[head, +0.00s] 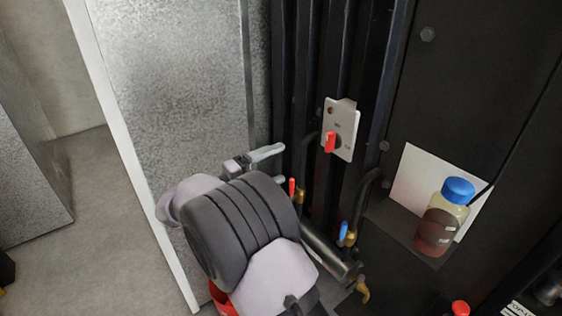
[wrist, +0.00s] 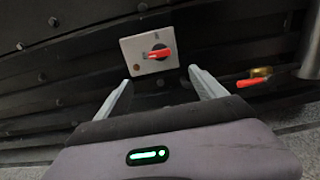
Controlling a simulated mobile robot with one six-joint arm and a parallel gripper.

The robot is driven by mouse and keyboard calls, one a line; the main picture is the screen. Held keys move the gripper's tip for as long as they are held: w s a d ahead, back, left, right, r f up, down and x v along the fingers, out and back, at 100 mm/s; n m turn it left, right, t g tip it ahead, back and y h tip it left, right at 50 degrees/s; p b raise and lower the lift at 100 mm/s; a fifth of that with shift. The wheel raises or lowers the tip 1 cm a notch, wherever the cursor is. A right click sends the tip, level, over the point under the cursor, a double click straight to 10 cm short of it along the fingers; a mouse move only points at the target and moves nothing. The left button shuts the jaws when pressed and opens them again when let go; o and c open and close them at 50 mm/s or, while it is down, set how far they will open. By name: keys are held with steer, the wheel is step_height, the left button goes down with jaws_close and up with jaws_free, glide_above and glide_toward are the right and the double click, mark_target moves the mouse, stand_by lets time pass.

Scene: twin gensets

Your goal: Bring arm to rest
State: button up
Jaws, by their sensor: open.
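My gripper (wrist: 159,76) is open in the wrist view, its two pale fingers apart with nothing between them. In the head view my gripper (head: 258,156) is at the end of my arm, left of a light switch plate (head: 341,130) with a red knob (head: 330,142). In the wrist view the plate (wrist: 149,49) and its red knob (wrist: 158,52) lie beyond the fingertips, with a visible gap. My arm's dark wrist part and pale links fill the lower middle of the head view.
A red-handled valve (head: 292,188) and a blue-handled valve (head: 343,231) stand close right of my arm. A blue-capped bottle (head: 442,218) stands at right before a white card (head: 415,178). A grey metal panel (head: 185,90) is at left; open floor (head: 90,220) lies beyond it.

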steer(key=s+d+m+g+y+b, duration=0.2)
steer(key=s+d+m+g+y, duration=0.45)
steer(key=s+d, duration=0.8)
steer(key=s+d+f+m+g+y+b, duration=0.1)
steer(key=s+y, duration=0.1)
steer(key=s, duration=0.5)
steer(key=s+d+f+g+y+b, duration=0.1)
steer(key=s+d+y, duration=0.15)
steer(key=s, duration=0.35)
steer(key=s+a+f+m+t+y, duration=0.1)
steer(key=s+a+m+t+y, duration=0.2)
steer(key=s+a+m+y, duration=0.1)
steer(key=s+a+y, duration=0.1)
steer(key=s+a, duration=0.1)
steer(key=a, duration=0.1)
steer(key=shift+s+t+y+b, duration=0.15)
steer(key=shift+t+y+b, duration=0.15)
steer(key=shift+t, duration=0.05)
steer(key=shift+a, duration=0.1)
